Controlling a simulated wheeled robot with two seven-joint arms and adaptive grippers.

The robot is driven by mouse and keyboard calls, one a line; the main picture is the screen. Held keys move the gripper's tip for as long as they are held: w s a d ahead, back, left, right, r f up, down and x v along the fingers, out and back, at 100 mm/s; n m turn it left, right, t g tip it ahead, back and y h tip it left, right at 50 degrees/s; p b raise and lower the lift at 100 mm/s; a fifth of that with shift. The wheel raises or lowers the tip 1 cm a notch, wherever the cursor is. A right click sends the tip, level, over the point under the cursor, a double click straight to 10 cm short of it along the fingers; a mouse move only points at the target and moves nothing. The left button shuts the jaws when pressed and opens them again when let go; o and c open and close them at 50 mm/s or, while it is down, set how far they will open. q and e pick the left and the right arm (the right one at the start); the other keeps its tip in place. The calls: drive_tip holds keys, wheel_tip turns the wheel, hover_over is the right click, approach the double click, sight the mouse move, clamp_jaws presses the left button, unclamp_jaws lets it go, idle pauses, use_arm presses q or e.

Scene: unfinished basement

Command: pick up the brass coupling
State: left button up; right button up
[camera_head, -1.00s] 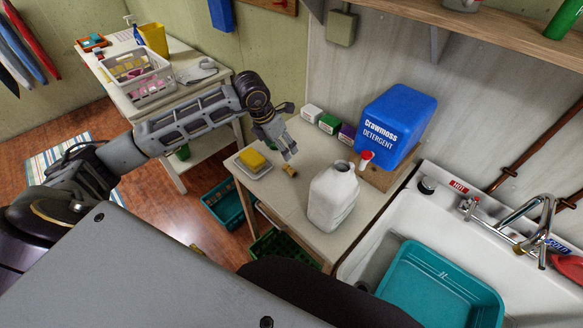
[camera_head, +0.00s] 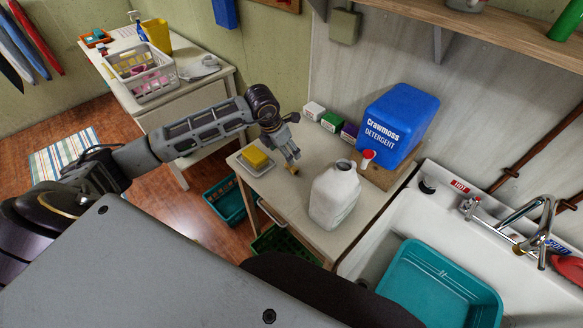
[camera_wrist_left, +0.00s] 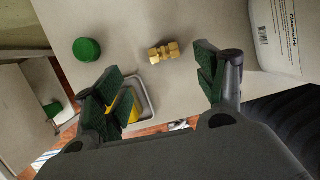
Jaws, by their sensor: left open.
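The brass coupling (camera_wrist_left: 164,52) lies on the pale table beside the sink, and in the wrist view it shows between and beyond my open fingertips. In the head view it is a small brass spot (camera_head: 294,171) just below my left gripper's fingers. My left gripper (camera_head: 287,155) is open and empty above the table; its two fingers also show in the wrist view (camera_wrist_left: 155,85), one on each side of the coupling's line. The coupling appears apart from both fingers. My right gripper is not in view.
A white jug (camera_head: 334,195) stands right of the coupling. A yellow sponge (camera_head: 255,157) on a dish (camera_head: 262,170) sits to the left. A green round cap (camera_wrist_left: 87,50) lies nearby. A blue detergent container (camera_head: 398,122) and small boxes (camera_head: 331,121) line the back.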

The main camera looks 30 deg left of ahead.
sight(291, 168)
use_arm(q)
drive_tip(key=shift+x, duration=2)
drive_tip(key=shift+f+p, duration=0.1)
drive_tip(key=shift+p, duration=0.2)
drive_tip(key=shift+d+f+p, duration=0.3)
drive_tip(key=shift+f+p, duration=0.15)
drive_tip(key=shift+f, duration=0.45)
drive_tip(key=shift+p+x, duration=0.35)
drive_tip(key=shift+x, duration=1.25)
drive_tip(key=c, duration=1.1)
